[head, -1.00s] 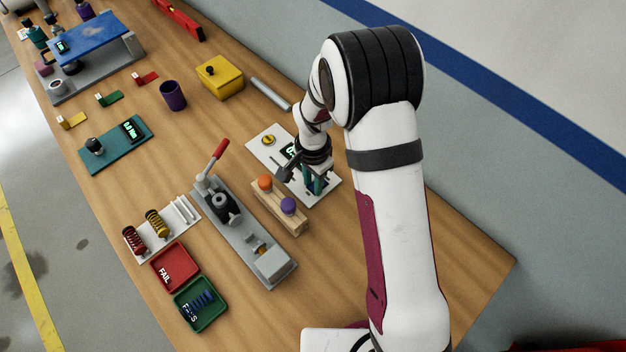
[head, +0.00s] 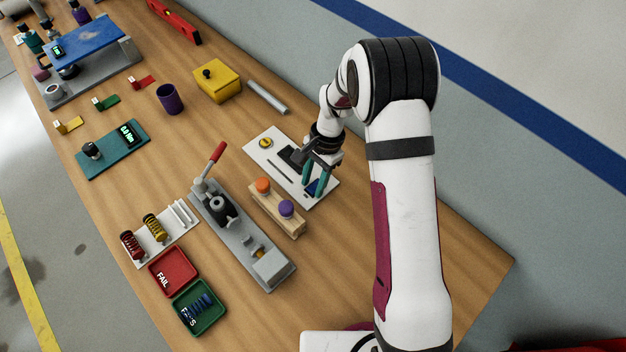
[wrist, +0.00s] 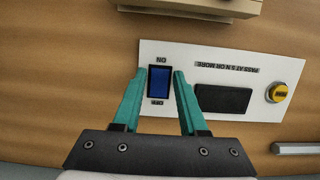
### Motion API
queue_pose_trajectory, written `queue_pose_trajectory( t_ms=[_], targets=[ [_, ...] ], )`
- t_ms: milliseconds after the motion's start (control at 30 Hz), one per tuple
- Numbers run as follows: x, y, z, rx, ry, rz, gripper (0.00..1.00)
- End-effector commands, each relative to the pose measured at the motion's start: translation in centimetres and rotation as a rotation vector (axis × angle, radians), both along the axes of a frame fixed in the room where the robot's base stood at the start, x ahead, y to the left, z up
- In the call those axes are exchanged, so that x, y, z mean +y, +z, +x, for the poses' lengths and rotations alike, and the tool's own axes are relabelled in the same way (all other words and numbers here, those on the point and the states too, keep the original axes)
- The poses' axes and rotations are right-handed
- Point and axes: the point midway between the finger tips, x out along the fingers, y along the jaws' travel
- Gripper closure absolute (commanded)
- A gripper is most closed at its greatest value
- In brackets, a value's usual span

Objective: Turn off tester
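The tester is a white panel (head: 262,148) on the wooden table, also in the wrist view (wrist: 225,68). It carries a dark, unlit display (wrist: 222,98), a yellow button (wrist: 277,92) and a blue rocker switch (wrist: 159,82) marked ON and OFF. In the wrist view the switch lies between the teal fingertips of my gripper (wrist: 159,74). In the head view my gripper (head: 314,192) is over the switch end of the panel. The fingers are apart with nothing held. I cannot tell whether they touch the panel.
A wooden block with orange and purple knobs (head: 278,213) stands just left of the panel, with a grey lever press (head: 240,235) beyond it. A yellow box (head: 218,82) and a grey rod (head: 267,96) lie farther back. The table's near right is clear.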

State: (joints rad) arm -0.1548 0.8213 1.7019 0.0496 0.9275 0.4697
Motion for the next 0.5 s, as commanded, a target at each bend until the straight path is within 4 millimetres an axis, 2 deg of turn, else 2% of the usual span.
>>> queue_pose_trajectory(
  t_ms=[33,67,100,367,500],
  targets=[
    [0.0,0.0,0.0,0.000,0.000,0.000,0.47],
    [0.0,0.0,0.0,0.000,0.000,0.000,0.41],
    [0.0,0.0,0.0,0.000,0.000,0.000,0.40],
    [0.0,0.1,0.0,0.000,0.000,0.000,0.40],
    [-0.3,1.7,0.4,-0.004,0.000,0.000,0.40]
  ],
)
